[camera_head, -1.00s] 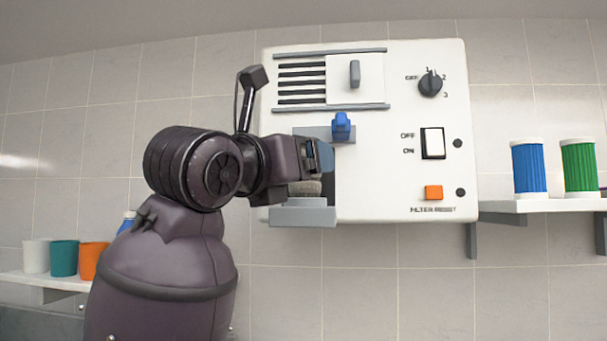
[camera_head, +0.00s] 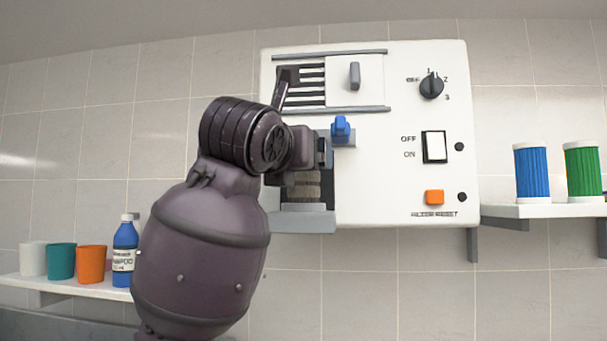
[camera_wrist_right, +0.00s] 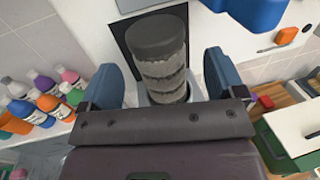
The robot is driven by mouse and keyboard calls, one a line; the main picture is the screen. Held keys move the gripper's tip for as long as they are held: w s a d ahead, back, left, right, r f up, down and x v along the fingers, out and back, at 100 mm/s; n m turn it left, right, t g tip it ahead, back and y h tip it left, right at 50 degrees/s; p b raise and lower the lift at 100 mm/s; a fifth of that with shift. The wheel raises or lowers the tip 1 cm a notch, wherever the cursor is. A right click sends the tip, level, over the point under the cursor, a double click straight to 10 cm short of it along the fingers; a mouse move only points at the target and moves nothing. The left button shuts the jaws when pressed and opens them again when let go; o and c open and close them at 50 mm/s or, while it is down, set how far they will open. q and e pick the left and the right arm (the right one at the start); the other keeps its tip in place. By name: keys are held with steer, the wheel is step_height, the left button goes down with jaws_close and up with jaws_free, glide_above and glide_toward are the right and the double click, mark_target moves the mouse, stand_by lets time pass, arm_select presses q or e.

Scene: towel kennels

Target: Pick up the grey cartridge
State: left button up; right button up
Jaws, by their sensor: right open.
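The grey cartridge (camera_head: 302,188) stands upright in a dark recess of the white wall unit (camera_head: 385,185), on a grey ledge (camera_head: 303,220); my arm partly hides it. In the right wrist view the cartridge (camera_wrist_right: 160,72) is a ribbed, dirty-looking grey cylinder with a dark cap. My right gripper (camera_wrist_right: 160,64) is open, one blue finger on each side of the cartridge, with visible gaps. In the head view the same gripper (camera_head: 322,152) is at the recess, mostly hidden behind its wrist. My left gripper is not in view.
A blue latch (camera_head: 341,128) sticks out just above the recess. The unit also carries a dial (camera_head: 431,86), a rocker switch (camera_head: 434,147) and an orange button (camera_head: 434,197). Blue (camera_head: 531,173) and green (camera_head: 583,172) cartridges stand on the right shelf. Cups and a bottle (camera_head: 125,250) stand left.

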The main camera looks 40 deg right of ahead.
steer(key=x, duration=0.4)
steer(key=shift+w+d+r+p, duration=0.15)
steer(key=shift+r+p, duration=0.1)
steer(key=shift+p, duration=0.15)
steer(key=c, duration=1.1)
steer(key=shift+o, duration=0.2)
